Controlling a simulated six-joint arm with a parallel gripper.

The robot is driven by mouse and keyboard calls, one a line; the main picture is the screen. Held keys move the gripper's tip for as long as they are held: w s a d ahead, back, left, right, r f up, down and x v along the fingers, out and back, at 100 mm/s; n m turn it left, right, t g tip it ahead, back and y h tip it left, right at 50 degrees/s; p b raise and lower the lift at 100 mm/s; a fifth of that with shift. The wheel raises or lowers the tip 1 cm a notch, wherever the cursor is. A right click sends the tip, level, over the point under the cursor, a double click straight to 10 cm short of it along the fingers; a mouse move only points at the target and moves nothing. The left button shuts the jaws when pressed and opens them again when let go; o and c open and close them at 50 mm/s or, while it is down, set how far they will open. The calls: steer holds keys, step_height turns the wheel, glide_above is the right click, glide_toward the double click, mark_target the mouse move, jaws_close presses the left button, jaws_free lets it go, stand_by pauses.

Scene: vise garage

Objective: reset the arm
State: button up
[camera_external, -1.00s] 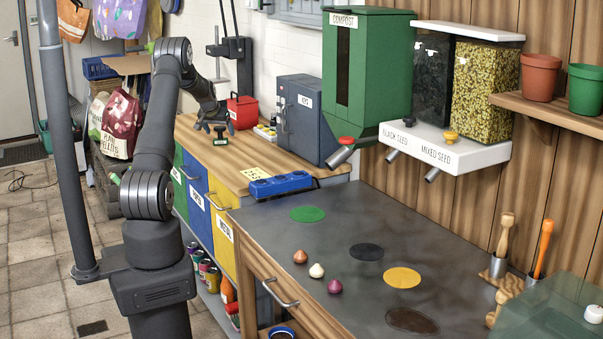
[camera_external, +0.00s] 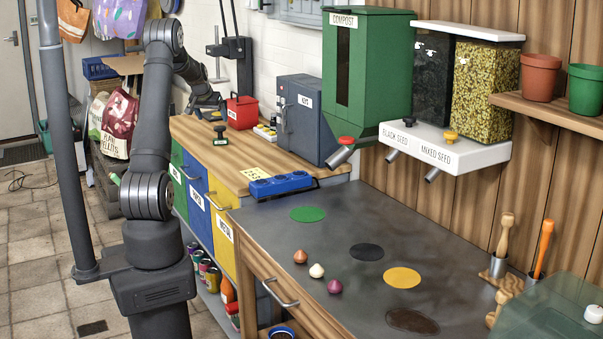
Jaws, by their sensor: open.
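My arm rises at the left and its forearm reaches back toward the far end of the wooden counter (camera_external: 222,161). My gripper (camera_external: 208,108) is small in the view, above the counter's far left part, and is open and empty. A green-based stamp with a dark handle (camera_external: 220,137) stands on the counter below my gripper, apart from it. A red box with a handle (camera_external: 242,112) stands to the right of my gripper.
The grey worktop (camera_external: 350,222) holds several coloured discs and small bulbs. A grey post (camera_external: 64,150) stands left of my arm. Seed dispensers (camera_external: 485,85) hang on the wall.

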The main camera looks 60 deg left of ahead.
mark_target(221, 127)
steer(key=x, duration=1.1)
steer(key=shift+w+a+f, duration=0.15)
steer(key=shift+f, duration=0.15)
steer(key=r, duration=0.5)
steer(key=shift+w+d, duration=0.1)
steer(key=shift+d, duration=0.15)
steer(key=w+d+r, duration=0.5)
steer(key=d+r, duration=0.2)
steer(key=d, duration=0.4)
steer(key=s+d+f+m+h, duration=0.1)
steer(key=d+f+m, duration=0.1)
steer(key=d, duration=1.9)
steer(key=s+d+f+m+t+h, duration=0.1)
steer(key=d+f+m, duration=0.2)
steer(key=d, duration=1.7)
steer(key=shift+d+f+h, duration=0.3)
steer(key=shift+d+f, duration=0.1)
steer(key=shift+f, duration=0.7)
steer(key=w+a+r+n, duration=0.1)
steer(key=a, duration=1.9)
steer(key=shift+a+r+y, duration=0.3)
steer(key=shift+y, duration=0.1)
steer(key=shift+w, duration=0.1)
